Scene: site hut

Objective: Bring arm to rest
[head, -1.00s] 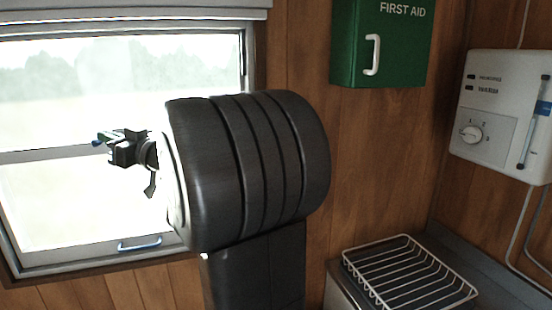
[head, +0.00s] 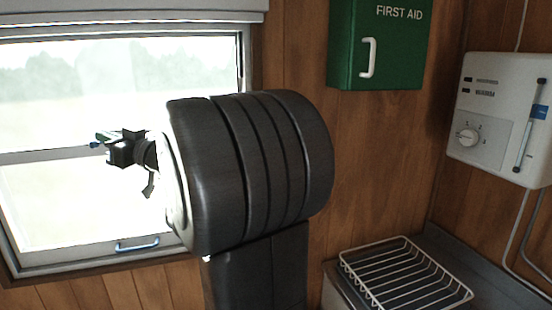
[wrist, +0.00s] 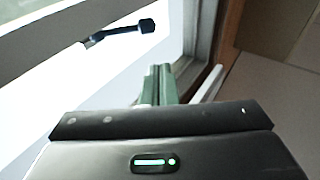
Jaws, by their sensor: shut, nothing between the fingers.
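My gripper (head: 100,141) shows small and dark in the head view, in front of the bright window, at the left end of my arm. In the wrist view its two greenish fingers (wrist: 158,84) stand together, shut and empty. My large dark arm link fills the middle of the head view and hides part of the wall and the window's right side. Nothing is seen touching the gripper.
The window (head: 60,200) with its blue handle (head: 137,244) is behind the gripper. A green first aid box (head: 394,55) and a white heater unit (head: 490,125) hang on the wood wall. A white wire rack (head: 405,275) sits on the counter at lower right.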

